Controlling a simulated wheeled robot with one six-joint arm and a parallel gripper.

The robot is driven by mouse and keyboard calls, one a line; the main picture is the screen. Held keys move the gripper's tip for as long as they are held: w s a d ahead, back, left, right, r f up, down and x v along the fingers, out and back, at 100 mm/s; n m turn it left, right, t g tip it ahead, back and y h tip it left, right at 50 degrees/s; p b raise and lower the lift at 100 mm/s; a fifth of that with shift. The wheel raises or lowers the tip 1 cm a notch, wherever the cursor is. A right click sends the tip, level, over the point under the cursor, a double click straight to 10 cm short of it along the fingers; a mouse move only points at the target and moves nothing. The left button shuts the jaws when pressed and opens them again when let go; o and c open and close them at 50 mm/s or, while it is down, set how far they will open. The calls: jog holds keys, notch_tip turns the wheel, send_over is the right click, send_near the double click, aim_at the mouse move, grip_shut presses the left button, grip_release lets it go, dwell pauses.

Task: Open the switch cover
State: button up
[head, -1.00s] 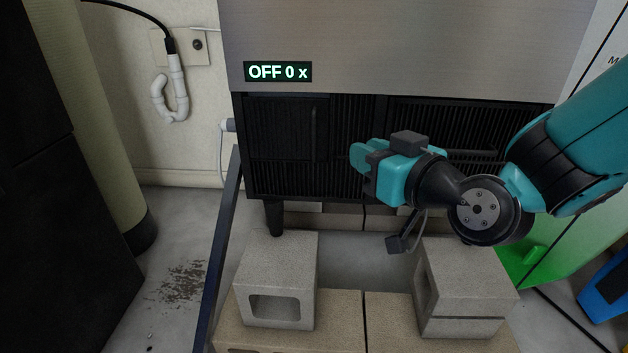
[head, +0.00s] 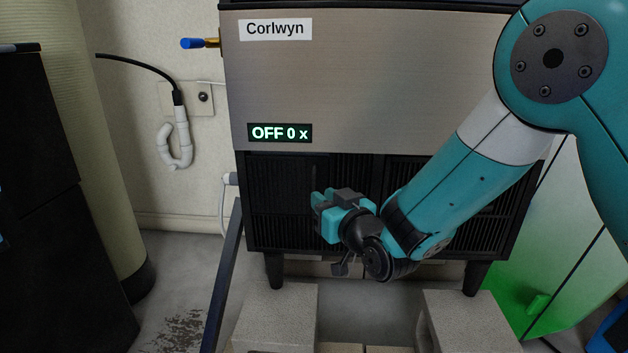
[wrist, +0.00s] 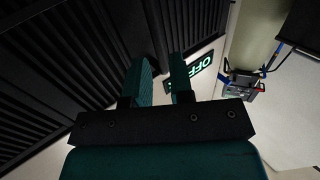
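The black louvred front (head: 270,185) of the ice maker sits under its steel panel. Its left section looks like a separate panel with a thin upright handle near its right edge; I take this as the switch cover, and it looks closed. My gripper (head: 318,205) is in front of that right edge, near the lower part of the handle. In the wrist view my gripper (wrist: 160,72) shows two teal fingers with a gap between them and nothing clearly held. Dark louvres (wrist: 75,70) lie close beyond the fingers. I cannot tell whether they touch the handle.
The display (head: 280,133) reads "OFF 0 x" above the louvres. A dark rail (head: 228,265) runs along the left side. Concrete blocks (head: 275,315) stand below in front. A white drain pipe (head: 180,145) is on the wall at left, and a black cabinet (head: 35,200) stands far left.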

aim_at(286, 191)
jog(key=shift+b+x, duration=0.45)
jog(key=shift+x, duration=1.9)
jog(key=shift+c, duration=0.2)
grip_shut()
jog(key=shift+d, duration=0.1)
jog(key=shift+s, duration=0.1)
